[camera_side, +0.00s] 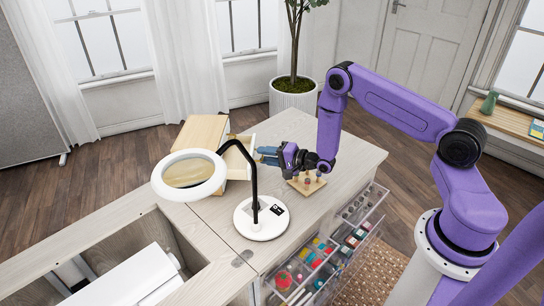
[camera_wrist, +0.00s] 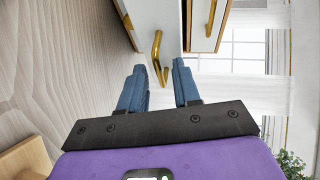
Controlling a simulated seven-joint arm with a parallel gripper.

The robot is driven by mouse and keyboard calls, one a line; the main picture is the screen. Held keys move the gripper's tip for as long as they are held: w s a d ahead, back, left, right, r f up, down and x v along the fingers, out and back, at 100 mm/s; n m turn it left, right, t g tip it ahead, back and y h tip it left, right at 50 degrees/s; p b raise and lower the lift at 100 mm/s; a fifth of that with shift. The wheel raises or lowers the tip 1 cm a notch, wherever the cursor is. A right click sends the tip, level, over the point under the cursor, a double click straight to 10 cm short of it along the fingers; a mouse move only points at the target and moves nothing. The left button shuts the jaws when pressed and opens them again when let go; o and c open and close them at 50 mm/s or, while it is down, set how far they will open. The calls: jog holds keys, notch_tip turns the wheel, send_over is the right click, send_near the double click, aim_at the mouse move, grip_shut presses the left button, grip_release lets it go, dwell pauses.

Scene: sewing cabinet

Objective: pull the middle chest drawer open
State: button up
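The small wooden chest (camera_side: 200,132) stands on the cabinet top in the side view. One of its drawers (camera_side: 236,158) stands partly out on the right side; I cannot clearly tell from the pictures which level it is. In the wrist view a brass handle (camera_wrist: 157,55) on a pale drawer front (camera_wrist: 150,14) lies between and just ahead of my fingertips. A second drawer front (camera_wrist: 200,38) with its own brass handle (camera_wrist: 211,18) is beside it, set farther back. My gripper (camera_wrist: 158,70) is open, with gaps beside the handle; it also shows beside the drawer in the side view (camera_side: 262,154).
A ring-shaped magnifier lamp (camera_side: 262,218) stands in front of the chest, its black arm rising near the open drawer. A wooden spool stand (camera_side: 306,184) is below my wrist. Open clear drawers (camera_side: 298,283) with sewing supplies stick out of the cabinet.

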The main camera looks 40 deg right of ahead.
jog(key=v, duration=1.7)
jog(key=shift+s, duration=0.2)
jog(key=shift+r, duration=0.15)
jog(key=s+a+r+n+g, duration=0.1)
jog(key=a+r+n+g, duration=0.25)
jog(key=a+n, duration=0.4)
jog(key=s+a+r+n+g, duration=0.1)
jog(key=a+r+n+g, duration=0.2)
jog(key=a+n+g, duration=0.35)
jog(key=s+r+n+g+h, duration=0.2)
jog(key=s+r+n, duration=0.3)
jog(key=s, duration=0.6)
jog(key=s+r+n+g+h, duration=0.2)
jog(key=s+r+n, duration=0.4)
jog(key=s, duration=0.5)
jog(key=shift+r+n+g+h, duration=0.3)
jog(key=shift+n+g+h, duration=0.1)
